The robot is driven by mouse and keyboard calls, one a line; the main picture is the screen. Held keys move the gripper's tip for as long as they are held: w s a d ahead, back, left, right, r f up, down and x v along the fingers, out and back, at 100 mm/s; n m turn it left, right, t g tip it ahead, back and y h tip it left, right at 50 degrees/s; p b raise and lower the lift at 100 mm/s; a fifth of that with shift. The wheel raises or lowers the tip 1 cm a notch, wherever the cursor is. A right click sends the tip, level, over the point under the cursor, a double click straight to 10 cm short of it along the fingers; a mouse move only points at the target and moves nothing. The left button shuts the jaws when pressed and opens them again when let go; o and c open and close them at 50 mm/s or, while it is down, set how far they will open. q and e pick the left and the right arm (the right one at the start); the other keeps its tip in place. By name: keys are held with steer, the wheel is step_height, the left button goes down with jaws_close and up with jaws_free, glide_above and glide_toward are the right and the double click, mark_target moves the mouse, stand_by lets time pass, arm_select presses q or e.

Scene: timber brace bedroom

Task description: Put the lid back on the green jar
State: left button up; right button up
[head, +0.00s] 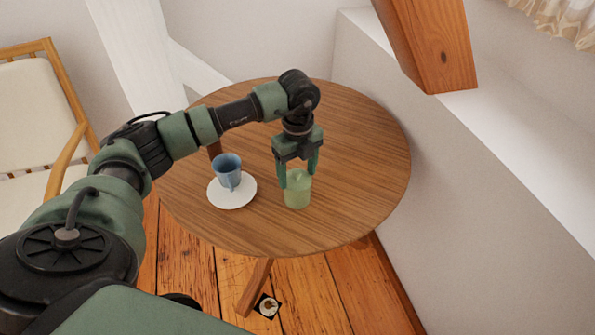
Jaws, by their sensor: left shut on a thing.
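The gripper points down from above and is shut on the lid. The lid looks level and seems to touch the jar's rim, but I cannot tell whether it is fully seated. My right gripper is not in view.
A blue cup (228,170) stands on a white saucer (232,198) left of the jar. The wooden table (355,150) is clear to the right. A slanted timber brace (428,45) and a white wall ledge are beyond it. A cushioned chair (35,115) is at left.

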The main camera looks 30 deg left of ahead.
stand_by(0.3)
arm_select(q)
steer(key=o, duration=1.4)
steer(key=shift+o, duration=0.8)
steer(key=shift+r, duration=0.1)
steer(key=shift+r+p, duration=2.7)
steer(key=shift+r, duration=0.75)
jaws_close()
